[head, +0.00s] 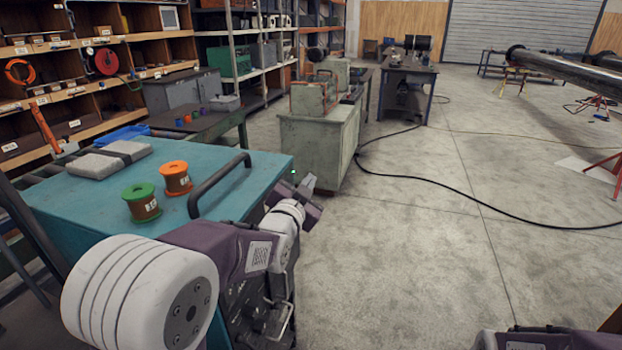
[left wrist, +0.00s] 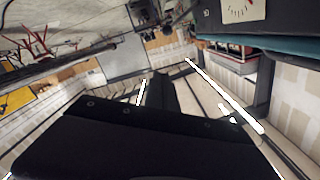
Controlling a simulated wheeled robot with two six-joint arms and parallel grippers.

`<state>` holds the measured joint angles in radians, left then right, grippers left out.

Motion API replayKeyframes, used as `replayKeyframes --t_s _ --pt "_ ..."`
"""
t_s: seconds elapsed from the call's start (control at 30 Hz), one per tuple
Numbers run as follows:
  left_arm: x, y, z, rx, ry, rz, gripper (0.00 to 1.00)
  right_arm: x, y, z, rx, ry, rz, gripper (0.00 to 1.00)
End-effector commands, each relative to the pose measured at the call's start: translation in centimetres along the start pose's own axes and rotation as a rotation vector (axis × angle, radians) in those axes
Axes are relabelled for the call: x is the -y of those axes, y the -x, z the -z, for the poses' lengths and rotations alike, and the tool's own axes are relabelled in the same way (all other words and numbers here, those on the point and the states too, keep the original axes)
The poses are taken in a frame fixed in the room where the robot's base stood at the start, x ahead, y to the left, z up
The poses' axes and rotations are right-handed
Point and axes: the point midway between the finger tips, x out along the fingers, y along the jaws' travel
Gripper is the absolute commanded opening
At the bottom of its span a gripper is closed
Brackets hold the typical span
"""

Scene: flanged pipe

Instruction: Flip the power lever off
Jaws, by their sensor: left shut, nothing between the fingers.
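The teal-topped machine (head: 225,185) stands at the left in the head view, with a dark bar handle on top. Its dark front panel (head: 240,305) is partly hidden behind my left arm, and I cannot make out the power lever. A small green light (head: 293,172) shows at its top right corner. My left gripper (head: 312,184) is shut and empty beside that corner. In the left wrist view the dark gripper body (left wrist: 160,95) fills the lower middle, and a dark panel with a white dial gauge (left wrist: 243,10) shows at upper right. My right gripper is out of view.
A green spool (head: 141,202), an orange spool (head: 176,178) and a grey block (head: 105,158) sit on the machine top. A grey-green cabinet (head: 318,145) stands behind. A black cable (head: 440,178) crosses the floor. The floor to the right is mostly clear.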

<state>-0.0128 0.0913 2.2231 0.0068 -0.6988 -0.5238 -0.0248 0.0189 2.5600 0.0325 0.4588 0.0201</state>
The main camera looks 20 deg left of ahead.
Motion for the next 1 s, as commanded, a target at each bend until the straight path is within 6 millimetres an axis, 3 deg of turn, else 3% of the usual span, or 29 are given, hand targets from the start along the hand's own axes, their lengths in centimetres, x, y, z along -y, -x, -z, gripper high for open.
replayKeyframes --t_s 0.37,0.43,0.6,1.0 --pt "0.1 -8.2 0.1 0.001 0.0 -0.001 0.0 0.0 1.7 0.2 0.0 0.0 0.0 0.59" --pt "0.0 -8.3 -1.7 0.006 -0.001 0.001 0.0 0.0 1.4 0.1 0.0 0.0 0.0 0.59" --pt "0.0 -8.7 -3.5 0.003 -0.001 0.0 0.0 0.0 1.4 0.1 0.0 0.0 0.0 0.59" --pt "0.0 -8.8 -3.9 0.0 0.0 0.0 0.0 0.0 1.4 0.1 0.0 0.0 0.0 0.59"
